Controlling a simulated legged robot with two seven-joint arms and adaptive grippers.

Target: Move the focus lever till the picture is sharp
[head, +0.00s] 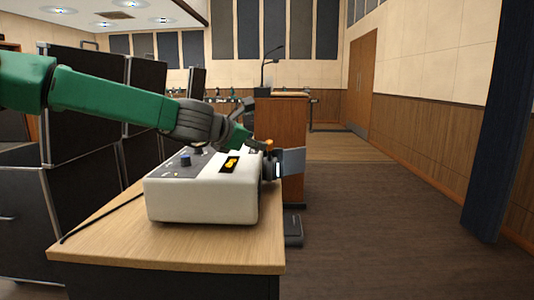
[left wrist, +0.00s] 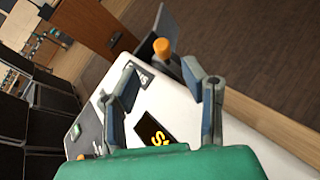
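The lever's orange knob (head: 268,145) stands at the far right side of a white box (head: 205,205). In the left wrist view the orange knob (left wrist: 162,47) lies just beyond my fingertips, roughly centred between them, with a dark plate (left wrist: 152,24) behind it. My left gripper (left wrist: 160,70) is open and empty above the box, its fingers spread to either side; it also shows partly in the head view (head: 250,122). A small black display (head: 229,164) with yellow characters is on the box top. The lever's shaft is mostly hidden. My right gripper is out of view.
The box stands on a wooden table (head: 160,250) and has a grey panel with a blue knob (head: 186,160). A grey plate (head: 291,161) juts out at the box's right. A wooden lectern (head: 290,125) stands behind; dark cases (head: 85,115) are left. The floor at right is clear.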

